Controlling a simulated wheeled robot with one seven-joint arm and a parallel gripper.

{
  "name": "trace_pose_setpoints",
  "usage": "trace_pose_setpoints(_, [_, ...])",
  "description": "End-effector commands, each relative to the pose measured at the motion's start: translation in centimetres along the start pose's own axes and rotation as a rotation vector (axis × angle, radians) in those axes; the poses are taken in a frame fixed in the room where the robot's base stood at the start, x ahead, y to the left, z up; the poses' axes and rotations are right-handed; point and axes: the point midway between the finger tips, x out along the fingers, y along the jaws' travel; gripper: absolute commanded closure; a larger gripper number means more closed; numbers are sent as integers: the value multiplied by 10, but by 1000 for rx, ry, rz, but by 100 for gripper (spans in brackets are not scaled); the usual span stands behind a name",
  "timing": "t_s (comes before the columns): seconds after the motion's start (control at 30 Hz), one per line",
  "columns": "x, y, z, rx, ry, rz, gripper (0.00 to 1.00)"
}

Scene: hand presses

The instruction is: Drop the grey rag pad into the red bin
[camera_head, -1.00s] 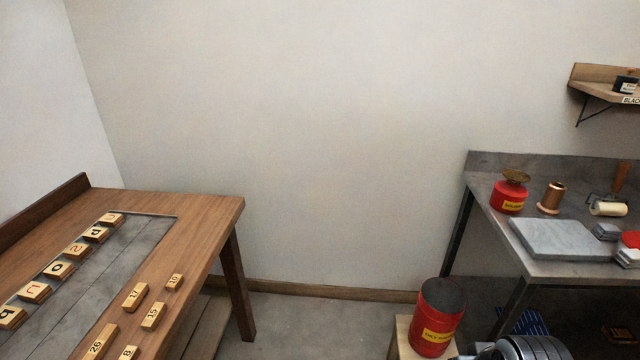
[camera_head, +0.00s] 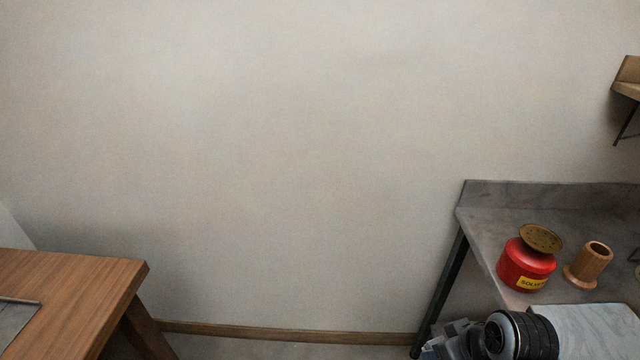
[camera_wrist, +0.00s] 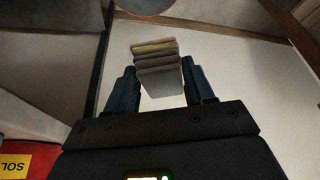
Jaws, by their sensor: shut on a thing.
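The grey rag pad (camera_wrist: 158,66), a small layered block, is held between the two dark blue fingers of my gripper (camera_wrist: 157,76) in the wrist view. In the head view my gripper is only partly in sight at the bottom edge, left of the grey bench, and I cannot make out the pad clearly there. The red bin is not in the head view now. A rounded shape (camera_wrist: 146,4) with a reddish edge is cut off at the top of the wrist view; I cannot tell whether it is the bin.
The can's label also shows in the wrist view (camera_wrist: 25,160). A wooden table (camera_head: 75,300) is at left, with open floor between.

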Motion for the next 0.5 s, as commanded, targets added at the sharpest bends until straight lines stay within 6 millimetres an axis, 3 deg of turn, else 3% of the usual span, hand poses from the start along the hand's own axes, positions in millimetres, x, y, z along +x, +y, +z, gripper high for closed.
trace_pose_setpoints(0.03, [15, 4, 3, -73, -3, -33, 76])
trace_pose_setpoints(0.2, [51, 11, 9, -372, -1, -158, 76])
trace_pose_setpoints(0.5, [101, 7, 35, -898, -1, -375, 76])
